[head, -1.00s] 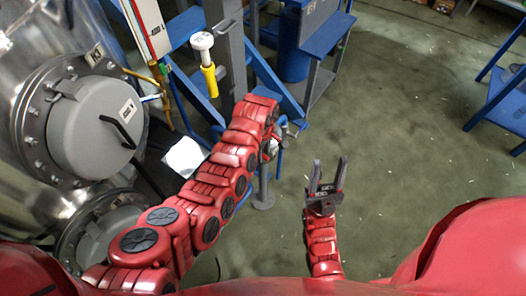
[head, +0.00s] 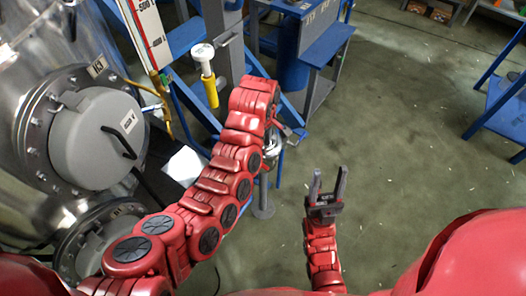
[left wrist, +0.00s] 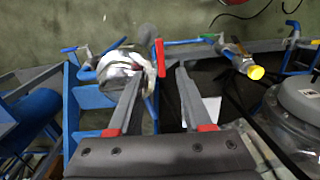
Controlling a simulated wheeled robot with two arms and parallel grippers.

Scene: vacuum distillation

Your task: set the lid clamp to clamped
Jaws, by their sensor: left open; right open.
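My left gripper (left wrist: 158,76) is open in the left wrist view, its two dark fingers apart. A shiny metal vessel (left wrist: 113,68) lies at the left finger, partly covered by it. A red lever (left wrist: 160,58) shows just beyond the fingertips. In the head view my left gripper (head: 290,131) is partly hidden behind my arm, beside the shiny vessel (head: 272,146). I cannot tell which part is the lid clamp or whether anything touches it. My right gripper (head: 328,180) is open and empty above the floor.
A large steel tank with a grey round lid (head: 98,138) stands at left. A white-and-yellow part (head: 208,78) is near a grey post (head: 228,45). Blue frames surround the post, and a blue table (head: 500,108) stands at right. Open floor (head: 400,120) lies between.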

